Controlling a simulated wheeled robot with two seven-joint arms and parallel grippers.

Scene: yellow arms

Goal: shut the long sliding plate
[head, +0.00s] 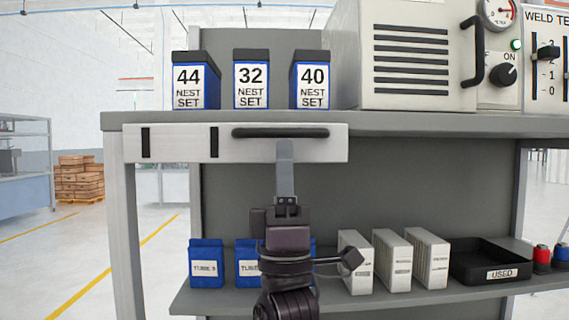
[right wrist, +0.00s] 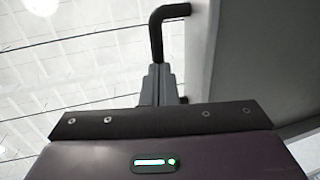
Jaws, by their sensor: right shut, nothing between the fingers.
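The long sliding plate (head: 180,148) is a pale metal strip under the front edge of the bench top. It has two dark upright slots at its left and a long black bar handle (head: 280,132) towards its right. My right gripper (head: 285,146) is shut and empty, pointing up, its fingertips in front of the plate at the handle's lower edge. In the right wrist view the shut fingers (right wrist: 160,72) stand close by the black handle (right wrist: 156,35); I cannot tell whether they touch it. My left gripper is not in view.
Blue boxes (head: 252,80) and a large vented machine (head: 410,60) stand on the bench top (head: 440,122). The lower shelf (head: 400,302) holds blue bins (head: 206,264), pale upright boxes (head: 393,262) and a black tray (head: 490,262). A grey leg (head: 122,240) stands at the left.

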